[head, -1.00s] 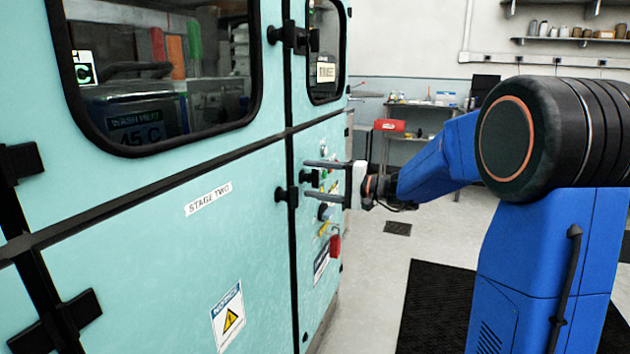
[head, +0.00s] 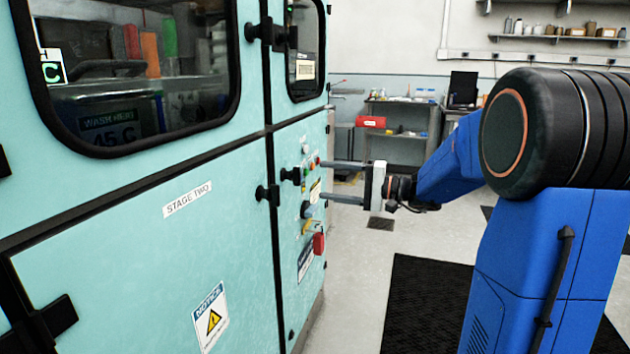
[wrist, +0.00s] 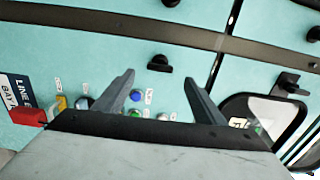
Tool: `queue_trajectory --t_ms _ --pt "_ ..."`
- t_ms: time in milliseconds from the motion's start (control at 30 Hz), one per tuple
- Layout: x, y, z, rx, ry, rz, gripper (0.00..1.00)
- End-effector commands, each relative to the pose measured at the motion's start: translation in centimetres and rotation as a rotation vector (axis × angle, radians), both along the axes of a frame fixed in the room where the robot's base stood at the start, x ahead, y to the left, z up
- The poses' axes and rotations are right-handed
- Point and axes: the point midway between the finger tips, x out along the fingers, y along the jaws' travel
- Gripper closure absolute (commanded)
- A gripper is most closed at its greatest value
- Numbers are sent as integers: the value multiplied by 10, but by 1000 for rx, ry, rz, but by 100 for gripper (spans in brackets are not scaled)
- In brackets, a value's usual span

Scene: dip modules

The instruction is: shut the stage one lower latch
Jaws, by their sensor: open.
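A black latch handle (head: 291,175) is on the teal lower panel just right of the seam. A matching black piece (head: 267,194) sits across the seam on the "STAGE TWO" door. No "stage one" label is in view, so I cannot tell by label which latch is stage one's. My gripper (head: 324,180) is open and empty, fingers pointing at the panel, to the right of the handle with a gap. In the wrist view the handle (wrist: 159,63) lies beyond and between the fingertips, apart from them. I cannot tell whether the latch is shut.
An upper latch (head: 284,38) sits beside the upper window. Coloured buttons (head: 308,164), a knob (head: 306,209) and a red block (head: 319,243) are on the panel near the gripper. The floor right of the cabinet is open, with a dark mat (head: 430,300).

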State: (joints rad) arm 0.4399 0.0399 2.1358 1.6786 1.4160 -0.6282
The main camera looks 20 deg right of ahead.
Motion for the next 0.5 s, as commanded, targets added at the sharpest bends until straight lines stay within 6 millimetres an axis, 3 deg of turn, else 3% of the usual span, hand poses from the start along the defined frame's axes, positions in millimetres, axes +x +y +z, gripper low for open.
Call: queue_trajectory --t_ms 200,500 --pt "-20 -30 0 -1 1 -3 36" --pt "-39 -54 -1 -1 1 0 36"
